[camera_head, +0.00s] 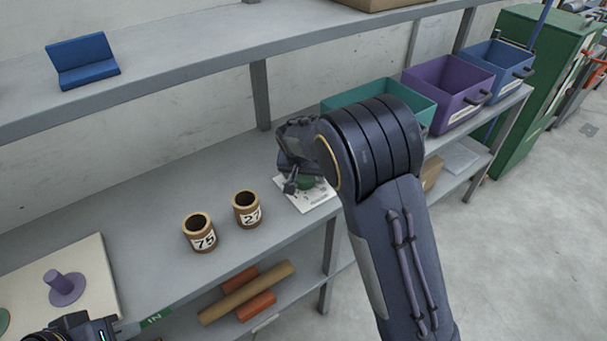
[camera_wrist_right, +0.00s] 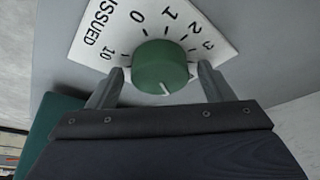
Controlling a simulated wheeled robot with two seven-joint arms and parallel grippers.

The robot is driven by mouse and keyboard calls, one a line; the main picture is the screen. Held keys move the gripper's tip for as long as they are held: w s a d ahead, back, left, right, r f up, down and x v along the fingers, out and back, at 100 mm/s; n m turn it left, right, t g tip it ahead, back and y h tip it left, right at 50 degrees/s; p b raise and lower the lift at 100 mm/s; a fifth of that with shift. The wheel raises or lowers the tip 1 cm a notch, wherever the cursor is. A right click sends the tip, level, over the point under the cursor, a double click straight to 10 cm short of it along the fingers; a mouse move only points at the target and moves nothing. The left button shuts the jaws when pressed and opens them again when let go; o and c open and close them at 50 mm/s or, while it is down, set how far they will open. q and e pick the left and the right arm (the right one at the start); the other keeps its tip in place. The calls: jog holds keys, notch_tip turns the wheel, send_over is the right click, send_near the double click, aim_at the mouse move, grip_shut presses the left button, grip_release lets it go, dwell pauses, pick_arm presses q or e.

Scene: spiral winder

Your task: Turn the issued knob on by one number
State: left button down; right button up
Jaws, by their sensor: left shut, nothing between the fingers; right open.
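The issued dial is a white plate (camera_wrist_right: 92,32) marked ISSUED, with numbers 10, 0, 1, 2 and 3 showing, and a round green knob (camera_wrist_right: 160,67) on it. A white line on the knob points down in the right wrist view, towards my gripper. My right gripper (camera_wrist_right: 160,85) is open, with one finger on each side of the knob; I cannot tell whether they touch it. My left gripper (camera_head: 75,332) is shut and empty, partly cut off at the lower left edge.
Two brown cups marked 75 (camera_head: 200,233) and 27 (camera_head: 246,209) stand left of the dial. A board (camera_head: 95,265) with a purple peg (camera_head: 62,285) lies further left. Teal (camera_head: 345,100), purple (camera_head: 440,85) and blue (camera_head: 497,62) bins stand at the right.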

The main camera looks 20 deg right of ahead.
jog(key=shift+c, duration=0.2)
jog(key=c, duration=0.9)
jog(key=shift+c, duration=0.2)
jog(key=shift+r+m, duration=0.1)
jog(key=shift+m, duration=0.3)
jog(key=shift+w+a+m+g+h+p, duration=0.1)
jog(key=shift+m+g+h+p, duration=0.3)
jog(key=shift+m, duration=0.85)
jog(key=shift+a+m+g+h+p, duration=0.15)
jog(key=shift+m+h, duration=0.45)
jog(key=shift+m, duration=0.65)
jog(key=shift+d, duration=0.1)
jog(key=o, duration=1)
